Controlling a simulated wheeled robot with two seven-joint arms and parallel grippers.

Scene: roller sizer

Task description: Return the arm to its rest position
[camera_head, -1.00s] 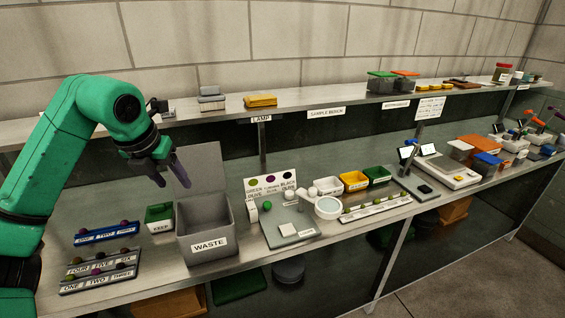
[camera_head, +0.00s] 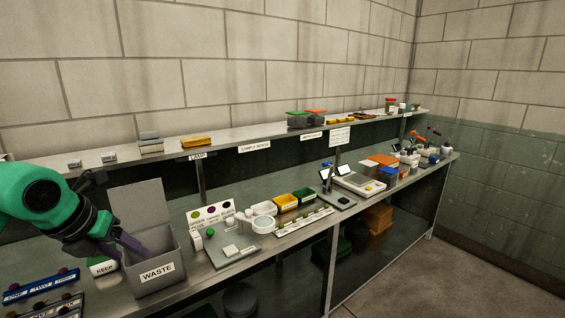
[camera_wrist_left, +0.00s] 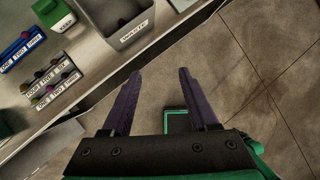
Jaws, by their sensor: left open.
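My left arm is green and comes in from the left edge in the head view. Its left gripper (camera_head: 128,246) has dark purple fingers, beside the grey WASTE bin (camera_head: 157,283) in the picture. In the left wrist view the two fingers (camera_wrist_left: 160,76) are spread apart with nothing between them. There they show against the floor and the bench's front edge, with the WASTE bin (camera_wrist_left: 135,38) beyond them. My right gripper is in neither view.
A sorting board (camera_head: 232,248), magnifier and scale (camera_head: 358,186) stand to the right. An upper shelf (camera_head: 235,135) runs along the wall. The floor (camera_head: 430,270) at right is clear.

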